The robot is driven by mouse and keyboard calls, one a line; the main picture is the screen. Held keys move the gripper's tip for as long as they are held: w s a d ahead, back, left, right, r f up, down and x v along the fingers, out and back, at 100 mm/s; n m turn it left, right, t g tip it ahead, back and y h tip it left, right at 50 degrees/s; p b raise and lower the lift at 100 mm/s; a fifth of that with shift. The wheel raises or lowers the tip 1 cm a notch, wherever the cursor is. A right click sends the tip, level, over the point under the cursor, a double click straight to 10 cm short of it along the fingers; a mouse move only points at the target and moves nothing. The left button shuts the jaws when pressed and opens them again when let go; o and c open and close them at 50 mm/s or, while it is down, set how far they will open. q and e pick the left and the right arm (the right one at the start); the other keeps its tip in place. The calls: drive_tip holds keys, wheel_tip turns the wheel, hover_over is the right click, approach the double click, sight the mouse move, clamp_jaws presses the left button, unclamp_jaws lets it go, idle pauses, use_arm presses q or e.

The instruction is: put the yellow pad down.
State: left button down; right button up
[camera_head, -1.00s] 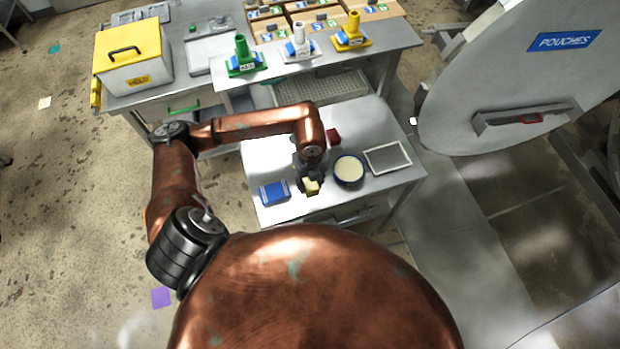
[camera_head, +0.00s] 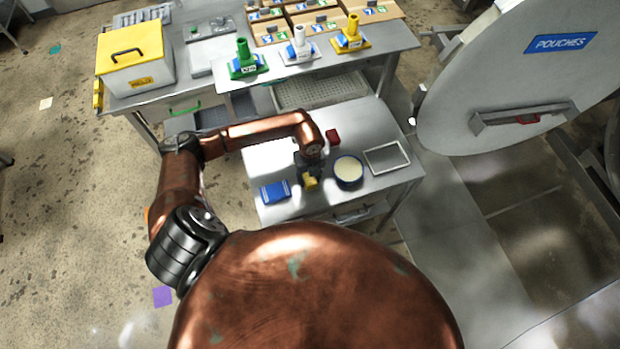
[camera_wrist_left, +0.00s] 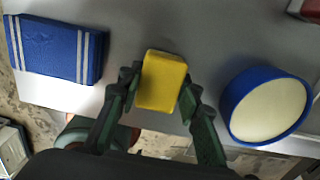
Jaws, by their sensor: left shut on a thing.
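The yellow pad (camera_wrist_left: 161,80) is a small block between the fingers of my left gripper (camera_wrist_left: 160,88) in the left wrist view. The gripper is shut on it. In the head view the pad (camera_head: 310,181) shows just below the left gripper (camera_head: 309,173), over the front part of the small metal table (camera_head: 345,204). I cannot tell whether the pad touches the table top. My right gripper is not in view.
A folded blue cloth with white stripes (camera_head: 275,192) lies left of the pad. A blue-rimmed round bowl with cream contents (camera_head: 348,184) stands right of it. A rectangular frame (camera_head: 386,157) and a red block (camera_head: 333,137) are on the same table. A large round door (camera_head: 520,85) stands at right.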

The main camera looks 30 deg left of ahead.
sight(307, 178)
use_arm(q)
drive_tip(key=shift+f, duration=0.15)
drive_tip(key=c, duration=1.4)
unclamp_jaws()
drive_tip(key=r, duration=0.2)
drive_tip(key=r+b, duration=0.1)
drive_tip(key=r, duration=0.3)
drive_tip(key=shift+s+a+r, duration=0.2)
drive_tip(key=shift+a+r, duration=0.1)
drive_tip(key=shift+a, duration=0.05)
drive_tip(key=shift+r, duration=0.6)
